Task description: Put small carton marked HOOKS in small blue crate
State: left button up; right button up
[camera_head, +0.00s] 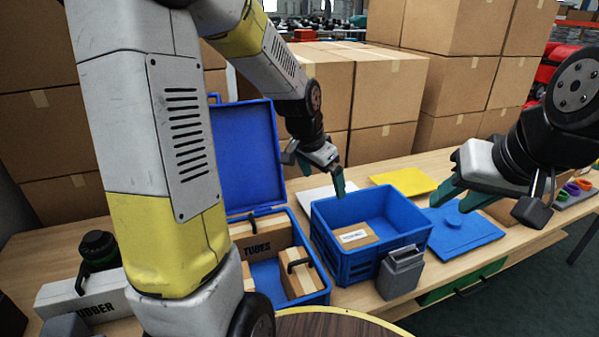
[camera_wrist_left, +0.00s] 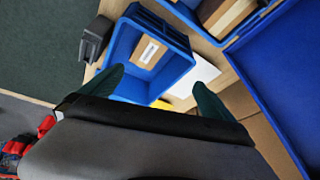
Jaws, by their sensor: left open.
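A small brown carton with a white label (camera_head: 353,237) lies inside the small blue crate (camera_head: 372,266), against its near left side. The label print is too small to read. In the left wrist view the carton (camera_wrist_left: 149,52) also shows inside the crate (camera_wrist_left: 188,62), away from my fingers. My left gripper (camera_head: 322,172) is open and empty, above the crate's back left edge; its two teal fingers also show in the left wrist view (camera_wrist_left: 158,88). My right gripper (camera_head: 463,190) hangs to the right of the crate, above the blue lid; its opening is unclear.
An open blue case (camera_head: 240,160) holding wooden boxes stands left of the crate. A grey holder (camera_head: 401,274) is at the crate's front right. A yellow sheet (camera_head: 404,181) and a blue lid (camera_head: 460,232) lie on the bench. Large cartons (camera_head: 385,90) are stacked behind.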

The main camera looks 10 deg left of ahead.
pick_arm(q)
jog(key=s+a+r+n+t, duration=0.1)
jog(key=s+a+r+n, duration=0.1)
jog(key=s+r, duration=0.4)
jog(key=s+a+r+n+t, duration=0.1)
jog(key=s+r+n, duration=0.3)
jog(key=s, duration=1)
notch_tip(320, 180, up, 2)
jog(key=shift+a+n, duration=0.3)
jog(key=shift+a, duration=0.35)
